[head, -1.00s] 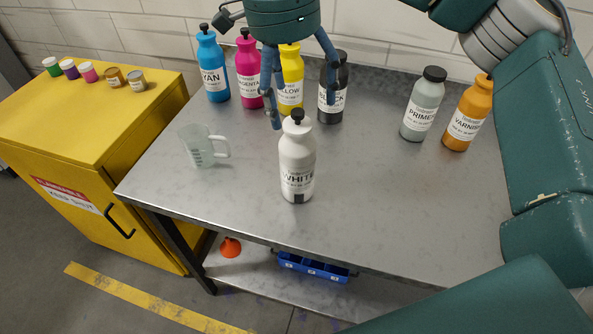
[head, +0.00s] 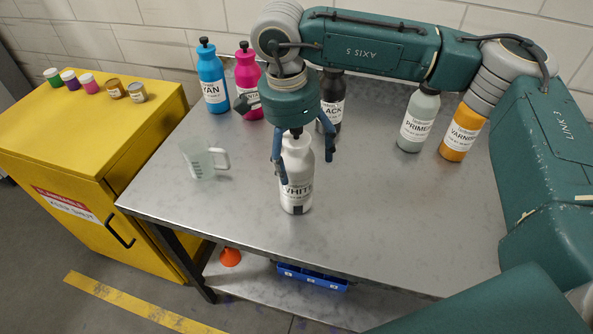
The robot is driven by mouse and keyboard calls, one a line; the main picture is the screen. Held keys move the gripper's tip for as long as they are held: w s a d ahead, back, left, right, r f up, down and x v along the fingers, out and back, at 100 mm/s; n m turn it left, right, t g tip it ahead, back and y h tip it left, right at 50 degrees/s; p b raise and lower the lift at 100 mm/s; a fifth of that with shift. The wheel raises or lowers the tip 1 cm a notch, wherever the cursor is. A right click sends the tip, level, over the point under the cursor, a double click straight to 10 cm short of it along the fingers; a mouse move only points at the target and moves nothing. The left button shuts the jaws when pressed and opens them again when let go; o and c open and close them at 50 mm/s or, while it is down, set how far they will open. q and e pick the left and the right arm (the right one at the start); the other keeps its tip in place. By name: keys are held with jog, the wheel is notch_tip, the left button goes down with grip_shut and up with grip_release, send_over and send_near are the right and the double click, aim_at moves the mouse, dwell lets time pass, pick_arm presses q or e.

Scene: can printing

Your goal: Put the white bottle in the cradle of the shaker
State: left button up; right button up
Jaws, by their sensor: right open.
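The white bottle (head: 298,190) stands upright on the steel table in the head view, with its label facing me. My right gripper (head: 305,170) points down over it. Its blue fingers are spread open, one on each side of the bottle's upper part. I cannot tell whether a finger touches the bottle. The shaker and its cradle do not show in this view. My left gripper is not in view.
On the steel table (head: 400,210), cyan (head: 212,82), magenta (head: 248,75), black (head: 333,105), primer (head: 417,122) and varnish (head: 462,132) bottles stand behind. A clear measuring cup (head: 199,160) stands left. A yellow cabinet (head: 60,130) with small jars is further left. The table's front right is clear.

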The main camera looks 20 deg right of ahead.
jog(key=shift+f, duration=0.35)
jog(key=c, duration=1.9)
jog(key=shift+r, duration=0.1)
jog(key=shift+c, duration=0.4)
jog(key=shift+w+r, duration=0.1)
